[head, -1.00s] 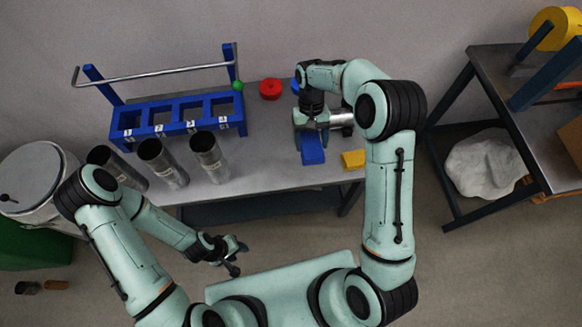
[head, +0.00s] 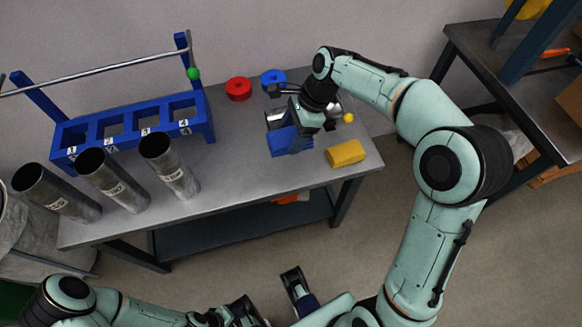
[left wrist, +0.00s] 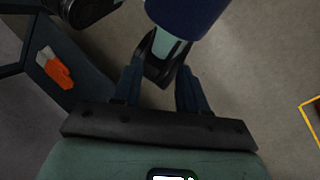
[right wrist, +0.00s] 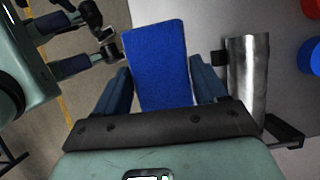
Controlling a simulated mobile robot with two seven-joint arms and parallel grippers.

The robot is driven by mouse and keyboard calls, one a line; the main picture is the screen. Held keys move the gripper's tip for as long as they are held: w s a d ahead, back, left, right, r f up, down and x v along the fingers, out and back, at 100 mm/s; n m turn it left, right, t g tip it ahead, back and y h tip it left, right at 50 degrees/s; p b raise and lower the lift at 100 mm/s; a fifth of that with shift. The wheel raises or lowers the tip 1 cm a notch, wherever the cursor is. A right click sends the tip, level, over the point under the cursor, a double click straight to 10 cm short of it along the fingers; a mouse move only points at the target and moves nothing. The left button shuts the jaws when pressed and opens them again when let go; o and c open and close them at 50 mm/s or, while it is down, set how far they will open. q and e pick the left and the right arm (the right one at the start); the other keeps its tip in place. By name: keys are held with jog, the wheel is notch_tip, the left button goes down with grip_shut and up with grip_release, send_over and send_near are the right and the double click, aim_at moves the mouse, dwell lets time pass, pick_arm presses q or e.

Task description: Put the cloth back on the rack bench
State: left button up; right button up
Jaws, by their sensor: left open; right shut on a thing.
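The blue cloth (head: 290,141) looks like a thick folded pad. It is at the right part of the grey rack bench (head: 235,185) in the head view. My right gripper (head: 298,122) is shut on it; the right wrist view shows the cloth (right wrist: 158,65) between both fingers. I cannot tell whether the cloth touches the bench top. The blue rack (head: 130,130), with numbered openings and a metal rail, stands at the bench's left. My left gripper (left wrist: 160,66) is open and empty, away from the cloth, in front of the bench over the floor.
Three metal tubes (head: 168,168) stand tilted before the rack. A red disc (head: 238,89), a blue disc (head: 272,77) and a yellow block (head: 345,153) surround the cloth. A metal cylinder (right wrist: 248,85) is beside my right gripper. The bench middle is clear.

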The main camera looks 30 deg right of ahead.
notch_tip(320, 180, down, 10)
jog(key=shift+r+b, duration=0.15)
jog(key=shift+b, duration=0.75)
pick_arm(q)
jog(key=shift+w+a+f+t+b, duration=0.15)
jog(key=shift+w+f+b, duration=0.2)
jog(key=shift+f, duration=0.4)
jog(key=shift+w+f+t+b, duration=0.2)
jog(key=shift+w+f, duration=0.25)
jog(key=shift+f, duration=0.3)
pick_arm(e)
jog(key=shift+f, duration=2.7)
jog(key=shift+f, duration=0.1)
jog(key=o, duration=1.2)
jog(key=p+v, duration=0.2)
jog(key=v, duration=1)
jog(key=shift+p, duration=0.35)
pick_arm(q)
jog(key=shift+s+r, duration=0.35)
jog(key=shift+r, duration=0.25)
jog(key=shift+s+r, duration=0.35)
jog(key=shift+r, duration=0.25)
jog(key=shift+s, duration=0.1)
pick_arm(e)
jog(key=shift+s, duration=0.1)
